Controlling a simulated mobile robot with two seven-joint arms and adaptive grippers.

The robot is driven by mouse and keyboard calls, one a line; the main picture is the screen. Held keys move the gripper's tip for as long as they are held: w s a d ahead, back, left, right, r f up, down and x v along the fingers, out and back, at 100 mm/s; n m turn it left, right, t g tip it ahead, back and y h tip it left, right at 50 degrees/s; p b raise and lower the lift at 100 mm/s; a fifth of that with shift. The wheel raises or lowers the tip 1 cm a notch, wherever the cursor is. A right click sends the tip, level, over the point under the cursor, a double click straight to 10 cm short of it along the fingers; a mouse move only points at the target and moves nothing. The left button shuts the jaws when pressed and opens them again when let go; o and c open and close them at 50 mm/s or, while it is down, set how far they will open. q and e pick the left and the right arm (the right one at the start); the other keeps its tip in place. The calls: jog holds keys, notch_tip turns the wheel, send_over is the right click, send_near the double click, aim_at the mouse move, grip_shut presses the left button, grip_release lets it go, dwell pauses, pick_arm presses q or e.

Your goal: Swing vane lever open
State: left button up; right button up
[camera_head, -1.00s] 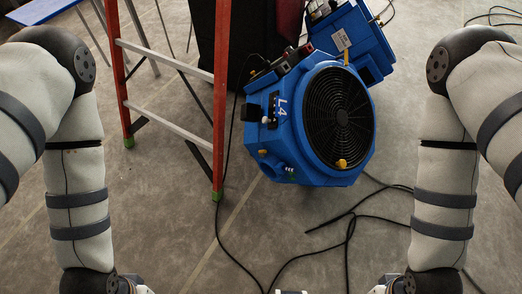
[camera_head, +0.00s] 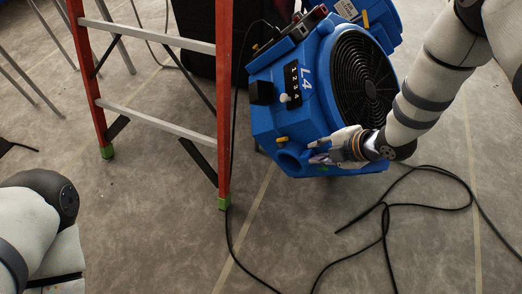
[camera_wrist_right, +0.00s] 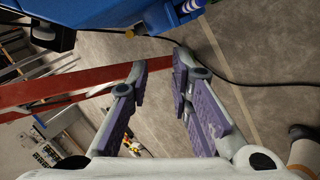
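The blue air mover (camera_head: 285,118) stands tilted on the floor, with a round black grille (camera_head: 365,75) and the mark L4 on its side. A small yellow-tipped lever (camera_head: 282,140) and a white knob (camera_head: 285,98) on a numbered black plate show on that side. I cannot tell for sure which part is the vane lever. My right gripper (camera_head: 316,150) is in front of the machine's lower edge, below and right of the yellow-tipped lever. The wrist view shows its fingers (camera_wrist_right: 161,65) apart with nothing between them. My left gripper is out of view.
An orange ladder (camera_head: 223,110) with green feet stands just left of the machine. Black cables (camera_head: 385,225) loop over the floor in front. The floor at front left is open.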

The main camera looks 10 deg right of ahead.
aim_at(288, 138)
jog(key=w+a+f+b, duration=0.1)
jog(key=w+f, duration=0.1)
jog(key=w, duration=0.1)
jog(key=w+a+f+n+b, duration=0.1)
jog(key=w+a+f+b, duration=0.1)
jog(key=w+f, duration=0.1)
jog(key=w+a+f+n+b, duration=0.1)
jog(key=w+f+b, duration=0.1)
jog(key=w, duration=0.2)
jog(key=shift+w+a+f+t, duration=0.2)
jog(key=shift+w+f+t, duration=0.1)
jog(key=shift+f+t, duration=0.1)
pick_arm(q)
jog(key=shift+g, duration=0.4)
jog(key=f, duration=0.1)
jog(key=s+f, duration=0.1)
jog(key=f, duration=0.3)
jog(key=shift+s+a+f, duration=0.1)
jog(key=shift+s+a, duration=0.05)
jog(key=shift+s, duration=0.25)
pick_arm(e)
jog(key=shift+w+r, duration=0.1)
jog(key=shift+a, duration=0.1)
grip_shut()
